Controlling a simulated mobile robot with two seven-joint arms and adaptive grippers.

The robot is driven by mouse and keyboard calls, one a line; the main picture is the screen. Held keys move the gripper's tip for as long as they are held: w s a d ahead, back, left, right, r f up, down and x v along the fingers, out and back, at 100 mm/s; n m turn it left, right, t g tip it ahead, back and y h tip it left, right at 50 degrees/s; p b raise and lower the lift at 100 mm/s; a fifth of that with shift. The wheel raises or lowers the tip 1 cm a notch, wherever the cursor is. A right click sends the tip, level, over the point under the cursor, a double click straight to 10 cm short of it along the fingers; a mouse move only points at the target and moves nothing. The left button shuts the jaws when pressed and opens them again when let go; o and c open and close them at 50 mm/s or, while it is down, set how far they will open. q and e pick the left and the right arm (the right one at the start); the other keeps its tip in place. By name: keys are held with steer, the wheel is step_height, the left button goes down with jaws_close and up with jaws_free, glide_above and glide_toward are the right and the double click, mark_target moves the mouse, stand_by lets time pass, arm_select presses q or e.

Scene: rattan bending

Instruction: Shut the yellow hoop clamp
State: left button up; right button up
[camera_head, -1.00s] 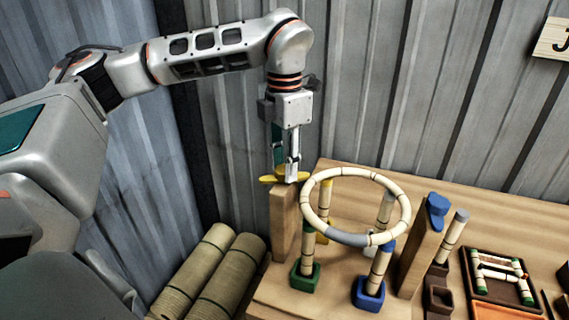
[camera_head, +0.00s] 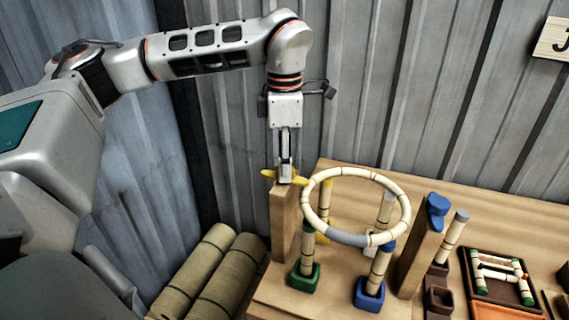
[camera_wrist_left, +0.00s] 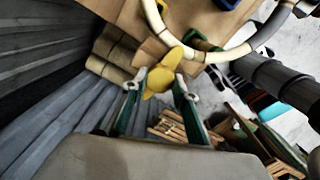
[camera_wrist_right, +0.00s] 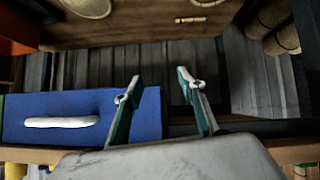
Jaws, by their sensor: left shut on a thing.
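The yellow hoop clamp (camera_head: 270,175) is a winged yellow piece on top of a wooden post (camera_head: 284,225) at the table's left edge. My left gripper (camera_head: 286,178) points straight down over it and is shut on it. In the left wrist view the yellow clamp (camera_wrist_left: 163,75) lies between the two fingertips. The pale rattan hoop (camera_head: 350,173) rests level on several short uprights, its left edge close beside the post. Whether the clamp overlaps the hoop is hard to tell. My right gripper (camera_wrist_right: 158,80) shows only in its own wrist view, open and empty.
A blue clamp (camera_head: 438,208) tops a second wooden post (camera_head: 414,262) right of the hoop. Green (camera_head: 305,278) and blue (camera_head: 368,294) sockets stand below the hoop. A dark tray (camera_head: 476,290) holds a small rattan frame. Rolled mats (camera_head: 229,275) lie left of the table.

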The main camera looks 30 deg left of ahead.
stand_by(0.3)
arm_select(q)
steer(key=o, duration=1.1)
step_height(320, 180, up, 12)
stand_by(0.3)
